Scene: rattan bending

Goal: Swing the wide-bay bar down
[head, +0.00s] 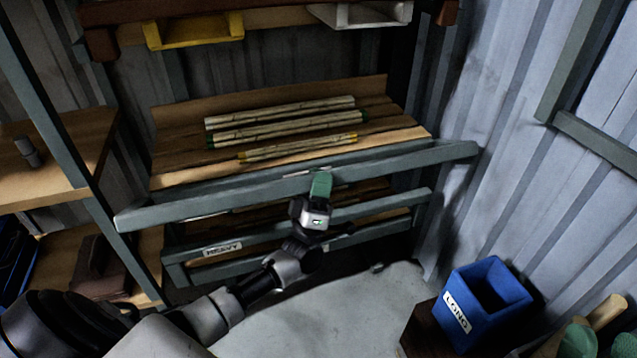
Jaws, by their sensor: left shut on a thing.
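The wide-bay bar (230,194) is a grey-green beam across the front of the middle shelf (175,170). It slopes up to the right in the picture, and its right end reaches past the shelf. A green grip (321,184) sits near its middle. My left gripper (318,203) is shut on this green grip from the front; its fingertips are partly hidden. Several rattan poles (280,120) lie on the shelf behind the bar, some with green ends and some with yellow ends. My right gripper is not in view.
A lower rail with a HEAVY label (222,249) runs below the bar. A blue LONG bin (485,300) stands at lower right, beside thick poles with green parts (578,340). Yellow (195,32) and white (362,14) trays sit above. The floor (350,310) in front is clear.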

